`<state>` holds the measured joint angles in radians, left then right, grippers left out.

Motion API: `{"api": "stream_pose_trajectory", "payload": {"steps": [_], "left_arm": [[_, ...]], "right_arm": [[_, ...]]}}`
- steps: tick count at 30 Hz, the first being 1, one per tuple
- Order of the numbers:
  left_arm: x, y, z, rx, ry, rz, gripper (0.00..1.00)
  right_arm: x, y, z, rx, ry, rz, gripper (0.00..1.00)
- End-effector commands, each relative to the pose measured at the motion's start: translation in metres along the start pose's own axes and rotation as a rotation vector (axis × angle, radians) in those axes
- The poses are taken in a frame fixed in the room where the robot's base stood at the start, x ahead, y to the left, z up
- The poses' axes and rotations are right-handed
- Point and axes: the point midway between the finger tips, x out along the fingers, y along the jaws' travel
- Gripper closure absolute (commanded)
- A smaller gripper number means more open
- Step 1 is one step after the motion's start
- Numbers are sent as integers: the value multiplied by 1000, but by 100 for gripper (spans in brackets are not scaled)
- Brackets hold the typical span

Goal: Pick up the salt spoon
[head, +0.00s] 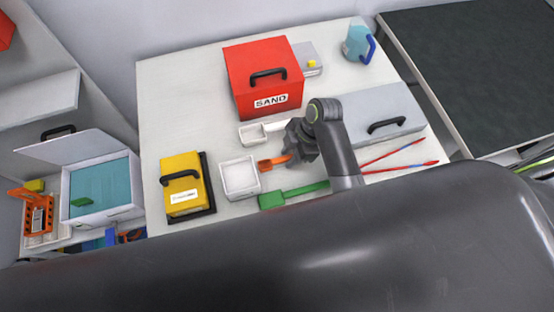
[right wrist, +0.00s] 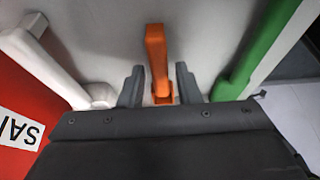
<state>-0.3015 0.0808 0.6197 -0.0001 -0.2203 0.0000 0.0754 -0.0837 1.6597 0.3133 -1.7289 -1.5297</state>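An orange spoon (head: 266,165) lies on the white table beside a square white container (head: 240,178). A white scoop (head: 254,133) lies behind it and a green scoop (head: 272,200) in front of it. No label shows which one is the salt spoon. My right gripper (head: 294,151) is over the orange spoon's handle end. In the right wrist view, the open fingers (right wrist: 160,86) stand on either side of the orange handle (right wrist: 156,52), with gaps on both sides. My left gripper is not in view.
A red SAND box (head: 262,75) stands behind the scoops, and a yellow case (head: 181,178) stands at left. A grey case (head: 377,115) and red-and-blue rods (head: 398,169) lie at right. A blue jug (head: 357,42) is at the back right. Bare table lies at back left.

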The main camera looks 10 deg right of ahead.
Motion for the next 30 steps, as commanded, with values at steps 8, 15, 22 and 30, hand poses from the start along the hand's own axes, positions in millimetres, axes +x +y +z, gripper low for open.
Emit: {"api": "stream_pose_trajectory", "payload": {"steps": [8,15,22,30], "left_arm": [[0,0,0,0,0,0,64],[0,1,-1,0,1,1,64],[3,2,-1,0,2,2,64],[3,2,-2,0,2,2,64]], "right_arm": [[0,0,0,0,0,0,100],[-2,0,0,0,0,1,100],[-25,1,-10,-2,1,5,100],[-77,1,-32,-3,0,4,100]]}}
